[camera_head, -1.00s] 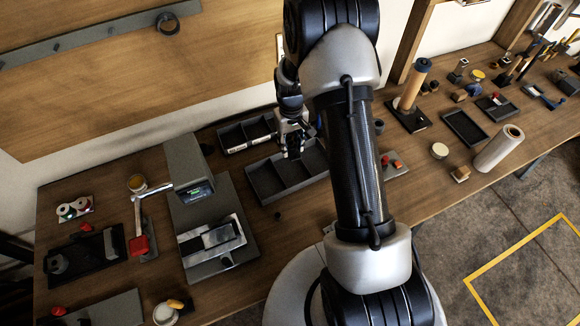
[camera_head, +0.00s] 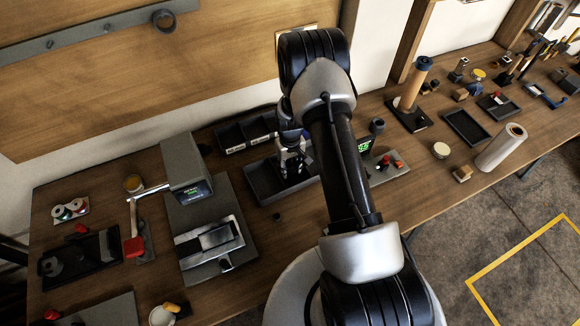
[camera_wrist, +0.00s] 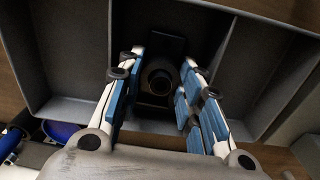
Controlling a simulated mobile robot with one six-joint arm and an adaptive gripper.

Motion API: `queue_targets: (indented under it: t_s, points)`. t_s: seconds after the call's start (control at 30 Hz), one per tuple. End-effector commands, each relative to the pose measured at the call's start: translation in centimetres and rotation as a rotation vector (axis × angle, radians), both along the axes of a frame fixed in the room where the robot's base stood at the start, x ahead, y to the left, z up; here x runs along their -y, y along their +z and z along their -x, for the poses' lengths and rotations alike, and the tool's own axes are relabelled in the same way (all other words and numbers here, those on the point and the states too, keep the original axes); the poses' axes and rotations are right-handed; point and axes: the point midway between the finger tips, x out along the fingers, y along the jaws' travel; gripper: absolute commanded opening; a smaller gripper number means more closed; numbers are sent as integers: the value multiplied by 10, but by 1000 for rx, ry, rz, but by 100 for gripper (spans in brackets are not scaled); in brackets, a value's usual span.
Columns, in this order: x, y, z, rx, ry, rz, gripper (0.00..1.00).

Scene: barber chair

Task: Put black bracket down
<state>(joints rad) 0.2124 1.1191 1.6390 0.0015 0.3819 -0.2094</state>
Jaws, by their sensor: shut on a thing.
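My gripper (camera_head: 293,168) is low in the grey divided tray (camera_head: 268,196) on the workbench. In the wrist view its blue-padded fingers (camera_wrist: 155,85) straddle a dark part with a round hole, the black bracket (camera_wrist: 158,76). The gripper is shut on it. The bracket is within one compartment of the tray, whose wall shows in the wrist view (camera_wrist: 85,108). Whether the bracket touches the tray floor cannot be told. In the head view the bracket is hidden by the gripper, and my arm hides the tray's right end.
A second dark divided bin (camera_head: 232,139) stands just behind the tray. A grey press-like device (camera_head: 187,163) stands to the left. A small panel with red buttons (camera_head: 388,166) is to the right. An empty black tray (camera_head: 467,128) lies farther right.

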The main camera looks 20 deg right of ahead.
Motion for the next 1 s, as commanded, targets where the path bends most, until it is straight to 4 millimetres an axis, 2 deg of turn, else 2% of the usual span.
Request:
queue_targets:
  t_s: [0.23, 0.27, 0.37, 0.77, 0.87, 1.0]
  points:
    - [0, -5, 0, -1, 0, 0, 5]
    - [0, -4, 0, -1, 0, 0, 35]
    - [0, -3, 1, -1, 0, 0, 41]
    - [0, 2, 1, -1, 0, 0, 41]
    - [0, 16, 0, 1, 0, 0, 41]
    - [0, 47, -1, 2, 0, 0, 41]
